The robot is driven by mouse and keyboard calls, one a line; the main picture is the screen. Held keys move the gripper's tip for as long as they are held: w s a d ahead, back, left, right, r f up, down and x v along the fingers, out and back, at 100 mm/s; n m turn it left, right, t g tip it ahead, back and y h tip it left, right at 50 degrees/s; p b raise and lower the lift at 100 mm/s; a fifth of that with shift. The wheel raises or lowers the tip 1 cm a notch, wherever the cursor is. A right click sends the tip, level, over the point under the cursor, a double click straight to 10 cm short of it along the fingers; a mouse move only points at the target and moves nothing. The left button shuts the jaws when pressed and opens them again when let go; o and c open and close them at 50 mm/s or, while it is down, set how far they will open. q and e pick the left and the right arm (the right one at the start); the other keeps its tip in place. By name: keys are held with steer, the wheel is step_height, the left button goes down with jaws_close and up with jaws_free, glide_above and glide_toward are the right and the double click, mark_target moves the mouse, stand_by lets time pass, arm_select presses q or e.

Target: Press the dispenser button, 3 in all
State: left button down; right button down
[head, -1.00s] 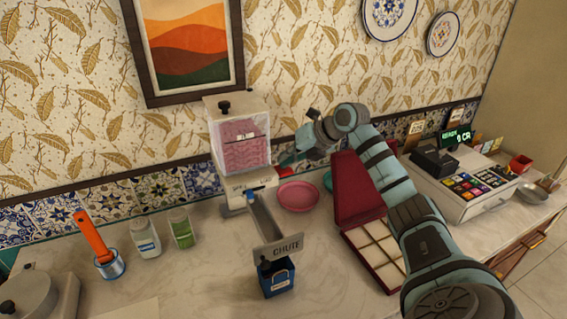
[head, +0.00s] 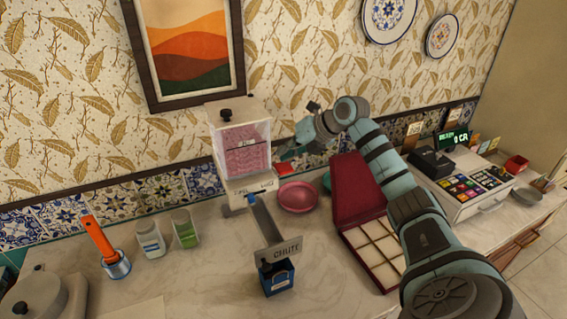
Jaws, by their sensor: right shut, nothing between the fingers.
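The dispenser (head: 242,148) stands against the wall, a white box with a clear front full of pink pieces and a black knob on its lid. A red block (head: 285,169), possibly the button, shows at its right side. A grey chute (head: 264,220) slopes forward from the dispenser's base, with a small blue part at its upper end. My right gripper (head: 286,155) is shut and empty, just above the red block. They look slightly apart, though contact is hard to judge. My left gripper is not in view.
A blue box (head: 277,277) stands under the chute's end. A pink plate (head: 298,197) lies right of the dispenser, with an open red case (head: 353,243) beyond it. Jars (head: 186,229) stand left. A cash register (head: 470,188) stands far right.

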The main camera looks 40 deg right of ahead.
mark_target(286, 165)
step_height(286, 165, up, 5)
steer(key=p, duration=0.5)
steer(key=shift+r, duration=0.1)
steer(key=shift+f, duration=0.2)
stand_by(1.6)
